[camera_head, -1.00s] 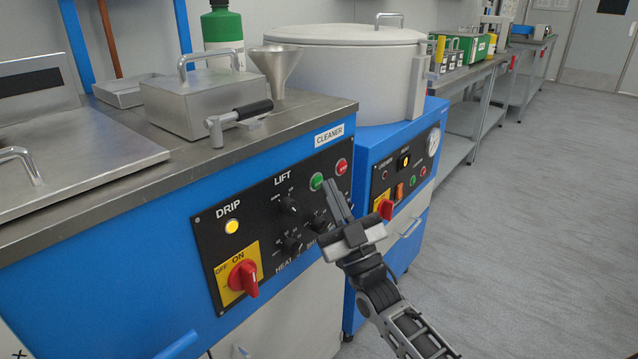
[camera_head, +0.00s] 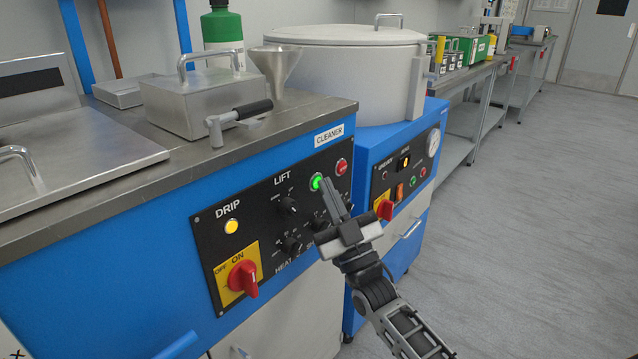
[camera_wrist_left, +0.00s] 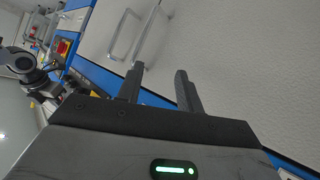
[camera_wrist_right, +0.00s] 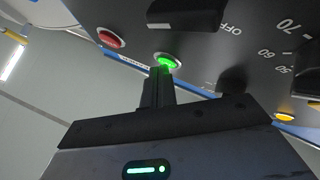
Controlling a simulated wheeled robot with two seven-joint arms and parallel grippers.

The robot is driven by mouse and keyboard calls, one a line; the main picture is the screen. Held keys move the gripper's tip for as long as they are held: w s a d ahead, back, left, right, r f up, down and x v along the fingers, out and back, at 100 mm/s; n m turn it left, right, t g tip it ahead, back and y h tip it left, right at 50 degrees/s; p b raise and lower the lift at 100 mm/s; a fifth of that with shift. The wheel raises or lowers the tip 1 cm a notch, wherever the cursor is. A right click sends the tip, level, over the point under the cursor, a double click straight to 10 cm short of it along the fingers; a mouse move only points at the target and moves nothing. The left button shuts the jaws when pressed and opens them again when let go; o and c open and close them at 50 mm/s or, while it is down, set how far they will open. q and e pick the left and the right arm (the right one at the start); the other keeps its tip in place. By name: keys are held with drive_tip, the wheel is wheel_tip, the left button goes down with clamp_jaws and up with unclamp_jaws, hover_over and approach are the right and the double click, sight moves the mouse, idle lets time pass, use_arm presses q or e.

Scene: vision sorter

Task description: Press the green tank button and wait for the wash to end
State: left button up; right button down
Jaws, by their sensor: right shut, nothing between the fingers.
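The green button (camera_head: 316,182) glows bright green on the cleaner's black panel (camera_head: 205,240). In the right wrist view the green button (camera_wrist_right: 167,61) sits directly at my right fingertips. My right gripper (camera_head: 325,183) is shut and empty, its tips at the button; they look to be touching it. It also shows shut in the right wrist view (camera_wrist_right: 160,72). My left gripper (camera_wrist_left: 160,75) shows only in the left wrist view, open with nothing between its fingers, in front of a pale panel with a metal handle.
A red button (camera_head: 341,167) is just right of the green one. An amber DRIP lamp (camera_head: 231,226) is lit, and a red rotary switch (camera_head: 242,277) sits below it. A second blue machine with a round lidded tank (camera_head: 345,75) stands to the right. The floor at right is clear.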

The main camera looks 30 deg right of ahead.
idle(0.3)
drive_tip(key=shift+s+d+p, duration=0.3)
drive_tip(key=shift+s+p, duration=0.15)
drive_tip(key=shift+s, duration=0.3)
drive_tip(key=s, duration=0.1)
drive_tip(key=s+d+p, duration=0.1)
drive_tip(key=s, duration=0.1)
drive_tip(key=s+d+p, duration=0.1)
drive_tip(key=shift+s, duration=0.35)
drive_tip(key=shift+a+y, duration=0.1)
drive_tip(key=shift+y, duration=0.2)
idle(0.3)
